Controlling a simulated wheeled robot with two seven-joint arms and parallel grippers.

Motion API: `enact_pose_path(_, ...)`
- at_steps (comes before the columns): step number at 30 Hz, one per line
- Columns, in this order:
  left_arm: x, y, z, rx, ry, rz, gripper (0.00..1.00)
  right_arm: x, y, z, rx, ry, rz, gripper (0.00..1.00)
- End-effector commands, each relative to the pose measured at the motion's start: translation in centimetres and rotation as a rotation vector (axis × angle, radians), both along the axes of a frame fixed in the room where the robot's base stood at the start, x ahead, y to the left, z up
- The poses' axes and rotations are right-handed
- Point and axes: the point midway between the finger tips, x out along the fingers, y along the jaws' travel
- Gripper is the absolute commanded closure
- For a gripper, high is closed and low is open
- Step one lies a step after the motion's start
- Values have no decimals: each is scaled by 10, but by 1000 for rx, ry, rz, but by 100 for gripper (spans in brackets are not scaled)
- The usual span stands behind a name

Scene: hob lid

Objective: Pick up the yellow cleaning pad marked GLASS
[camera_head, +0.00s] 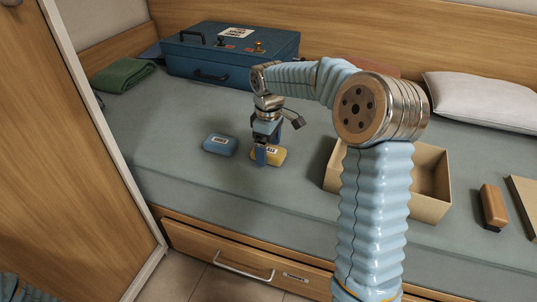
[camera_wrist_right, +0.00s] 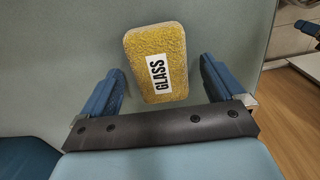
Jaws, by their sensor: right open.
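The yellow pad (camera_head: 274,154) marked GLASS lies flat on the grey-green bed surface, left of the open box. In the right wrist view the pad (camera_wrist_right: 154,50) lies slightly tilted, its label readable, with bare bed around it. My right gripper (camera_head: 266,150) points down over it, open and empty. In the wrist view my right gripper (camera_wrist_right: 160,66) has one blue finger on each side of the pad's near part, with a gap on both sides. One finger hides part of the pad in the head view. A blue piece at the wrist view's upper right may be my left gripper.
A blue labelled pad (camera_head: 220,145) lies just left of the yellow one. An open cardboard box (camera_head: 431,207) stands to the right, partly behind my arm. A blue case (camera_head: 190,60), green cloth (camera_head: 123,75) and pillow (camera_head: 485,100) are at the back. A brown block (camera_head: 493,205) lies right.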

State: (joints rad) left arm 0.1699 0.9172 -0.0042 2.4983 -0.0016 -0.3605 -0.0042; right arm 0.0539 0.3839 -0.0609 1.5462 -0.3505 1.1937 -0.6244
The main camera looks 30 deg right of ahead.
Motion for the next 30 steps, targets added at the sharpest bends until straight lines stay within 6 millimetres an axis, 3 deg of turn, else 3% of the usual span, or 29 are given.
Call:
enact_pose_path(2,0,0,0,0,0,0,44,0,0,0,0,0,0,13)
enact_pose_path(12,0,0,0,0,0,0,44,0,0,0,0,0,0,65)
enact_pose_path(23,0,0,2,0,0,0,44,0,0,8,0,0,0,65)
enact_pose_path(28,0,1,7,1,-1,0,44,1,0,33,0,-4,0,65)
enact_pose_path(30,0,1,7,2,-1,1,44,-10,1,46,0,-4,0,65)
